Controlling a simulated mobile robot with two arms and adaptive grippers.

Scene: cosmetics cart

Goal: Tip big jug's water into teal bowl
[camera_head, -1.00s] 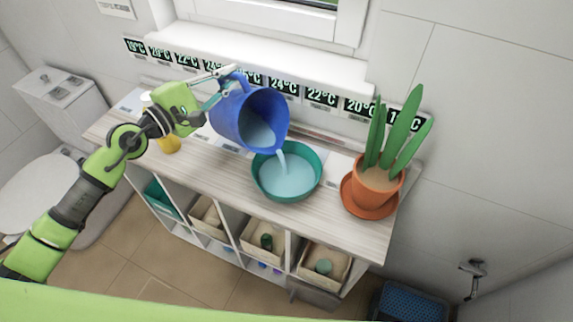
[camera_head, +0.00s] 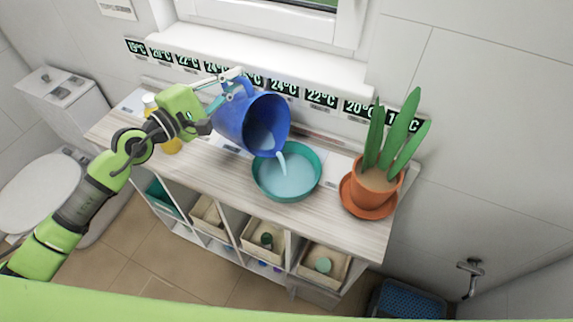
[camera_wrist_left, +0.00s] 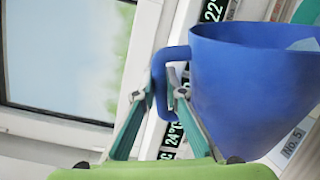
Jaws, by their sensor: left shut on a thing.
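The big blue jug (camera_head: 234,124) is tilted far over to the right, its mouth above the left rim of the teal bowl (camera_head: 315,176). A stream of water (camera_head: 282,163) runs from its lip into the bowl, where pale blue water lies. Some water still shows inside the jug. My left gripper (camera_head: 236,84) is shut on the jug's handle; the left wrist view shows the fingers at the blue handle (camera_wrist_left: 163,84) and the jug's body (camera_wrist_left: 235,85). My right gripper is not in view.
A potted plant (camera_head: 374,188) in an orange pot stands at the cart's right end. A yellow bottle (camera_head: 172,146) stands behind my left forearm. Black number strips line the wall behind. Bins (camera_head: 322,266) fill the shelves below.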

